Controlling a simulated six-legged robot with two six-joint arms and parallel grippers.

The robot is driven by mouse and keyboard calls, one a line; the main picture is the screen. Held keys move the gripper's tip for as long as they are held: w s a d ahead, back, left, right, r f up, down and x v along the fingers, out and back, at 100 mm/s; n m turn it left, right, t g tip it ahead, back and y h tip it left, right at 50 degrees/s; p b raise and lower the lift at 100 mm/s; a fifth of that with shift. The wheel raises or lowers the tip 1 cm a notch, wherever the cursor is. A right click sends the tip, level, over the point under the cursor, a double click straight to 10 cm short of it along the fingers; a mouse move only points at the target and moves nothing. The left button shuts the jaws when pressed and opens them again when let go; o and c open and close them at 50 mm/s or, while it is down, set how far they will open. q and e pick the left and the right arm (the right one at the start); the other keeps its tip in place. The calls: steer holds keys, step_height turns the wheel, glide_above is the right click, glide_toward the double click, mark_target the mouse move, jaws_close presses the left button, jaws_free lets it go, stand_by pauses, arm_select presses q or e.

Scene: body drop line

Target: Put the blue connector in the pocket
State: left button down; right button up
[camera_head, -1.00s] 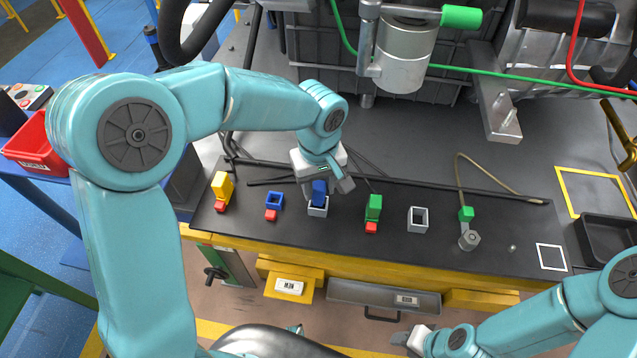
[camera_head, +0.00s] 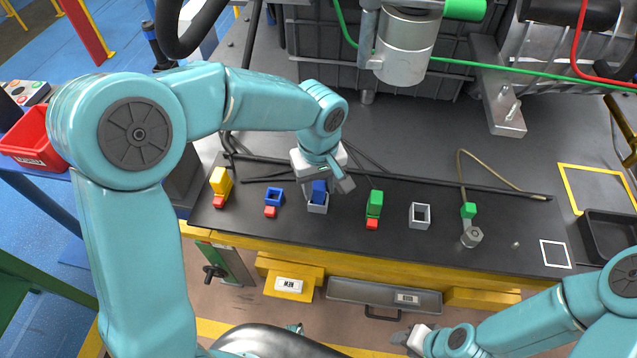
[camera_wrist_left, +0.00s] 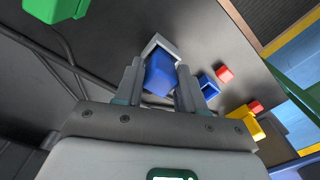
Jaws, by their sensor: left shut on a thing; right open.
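The blue connector (camera_head: 319,188) is between the fingers of my left gripper (camera_head: 330,185), which is shut on it. It stands at the mouth of a grey square pocket (camera_head: 317,208) on the dark bench mat. In the left wrist view the blue connector (camera_wrist_left: 160,75) is between both fingers (camera_wrist_left: 155,85), with the grey pocket rim (camera_wrist_left: 160,43) just beyond it. Its lower end is hidden, so I cannot tell how deep it sits. My right gripper (camera_head: 412,341) is open and empty in front of the bench, low in the head view.
A second grey pocket (camera_head: 420,215) stands empty to the right. A green block with a red one (camera_head: 374,205), a blue hollow piece (camera_head: 274,196) and a yellow block (camera_head: 220,181) stand nearby. A green-topped cable fitting (camera_head: 468,211) is further right. Machinery overhangs the back.

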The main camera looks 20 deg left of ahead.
mark_target(318, 186)
arm_select(q)
steer(key=c, duration=0.6)
jaws_free()
step_height(318, 186, up, 16)
steer(key=shift+r+p, duration=0.15)
steer(key=shift+p, duration=0.65)
steer(key=shift+s, duration=0.1)
